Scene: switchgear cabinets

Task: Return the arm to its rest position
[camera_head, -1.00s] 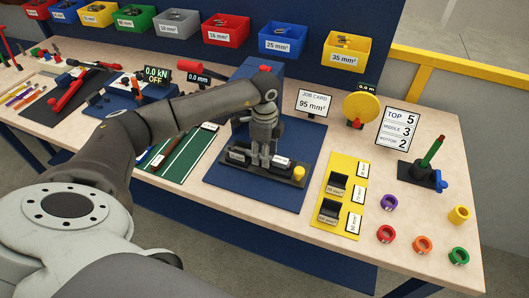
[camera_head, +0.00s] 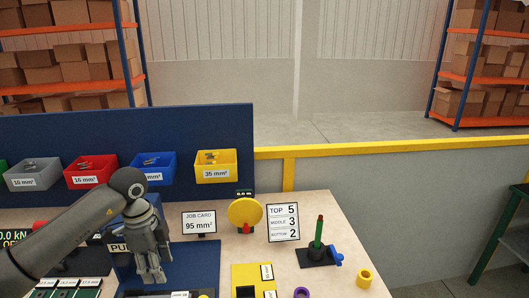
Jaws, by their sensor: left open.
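My left arm comes in from the left in the head view. Its gripper (camera_head: 153,270) points down above the blue mat (camera_head: 205,257) on the workbench, in front of a blue block marked with letters that begin "PU". The gripper is open, and I see nothing held in it. The black fixture (camera_head: 180,294) below it is mostly cut off by the bottom edge. My right gripper is not in view.
A job card (camera_head: 199,223) reading 95 mm², a yellow disc (camera_head: 244,213), a number sign (camera_head: 283,223) and a green peg on a black base (camera_head: 317,254) stand to the right. Bins, including a yellow one (camera_head: 216,167), hang behind. A yellow rail (camera_head: 400,145) runs beyond.

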